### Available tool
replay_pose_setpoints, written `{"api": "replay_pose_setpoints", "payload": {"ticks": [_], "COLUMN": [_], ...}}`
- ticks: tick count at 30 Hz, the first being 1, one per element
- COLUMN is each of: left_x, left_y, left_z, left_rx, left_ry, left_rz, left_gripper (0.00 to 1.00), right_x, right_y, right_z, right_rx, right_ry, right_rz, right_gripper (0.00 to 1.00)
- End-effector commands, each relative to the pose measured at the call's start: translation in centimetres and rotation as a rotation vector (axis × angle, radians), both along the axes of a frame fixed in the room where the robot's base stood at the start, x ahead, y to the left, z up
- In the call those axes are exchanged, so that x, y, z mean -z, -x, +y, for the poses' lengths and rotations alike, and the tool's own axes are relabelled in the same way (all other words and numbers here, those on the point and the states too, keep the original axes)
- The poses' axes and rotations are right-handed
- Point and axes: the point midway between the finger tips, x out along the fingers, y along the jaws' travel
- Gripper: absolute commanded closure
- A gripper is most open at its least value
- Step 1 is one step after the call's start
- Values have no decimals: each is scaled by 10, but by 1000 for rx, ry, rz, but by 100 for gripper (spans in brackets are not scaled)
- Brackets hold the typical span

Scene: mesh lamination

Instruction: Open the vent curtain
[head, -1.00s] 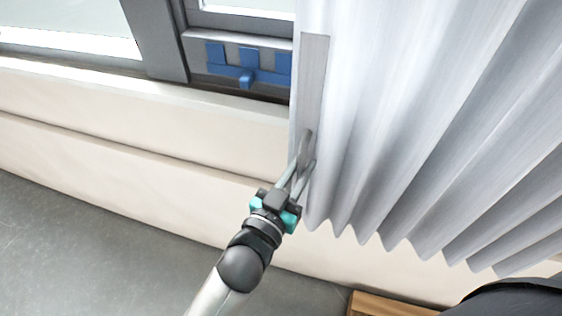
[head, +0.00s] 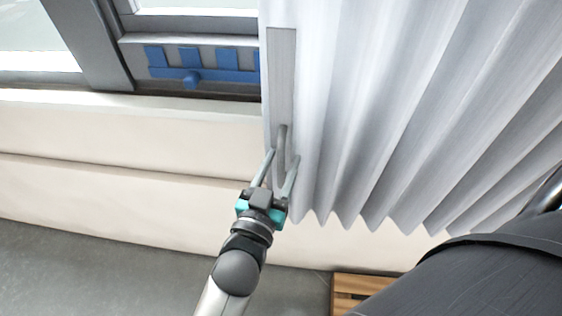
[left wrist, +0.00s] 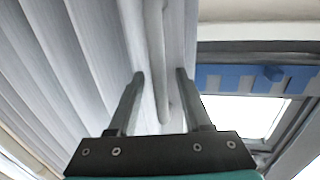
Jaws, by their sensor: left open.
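The vent curtain (head: 390,110) is a pale grey pleated curtain hanging over the right part of the head view. A flat grey strip (head: 281,75) with a curved handle (head: 282,148) runs down its left edge. My left gripper (head: 278,158) is open at the lower part of this handle, its fingers either side of it. In the left wrist view the handle (left wrist: 157,70) hangs between the two spread fingertips (left wrist: 160,75), apart from both. The curtain (left wrist: 75,60) fills the left of that view. My right gripper is not in view.
A window with a grey frame (head: 90,50) and a blue vent piece (head: 205,72) is left of the curtain. A cream wall ledge (head: 120,135) runs below it. A wooden box (head: 352,290) stands on the floor at the bottom. The grey floor (head: 100,260) at lower left is clear.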

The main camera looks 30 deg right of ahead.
Motion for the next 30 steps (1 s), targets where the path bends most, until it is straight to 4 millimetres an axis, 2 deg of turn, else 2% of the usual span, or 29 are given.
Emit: {"api": "replay_pose_setpoints", "payload": {"ticks": [8,24,30], "left_x": [1,2,1], "left_y": [8,79,98], "left_z": [8,80,99], "left_rx": [0,0,0], "left_ry": [0,-2,-1], "left_rz": [1,4,2], "left_gripper": [50,50,50], "right_x": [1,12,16], "right_y": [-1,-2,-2], "right_z": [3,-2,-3], "right_rx": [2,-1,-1], "right_ry": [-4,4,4], "right_rz": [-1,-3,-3], "right_gripper": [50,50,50]}}
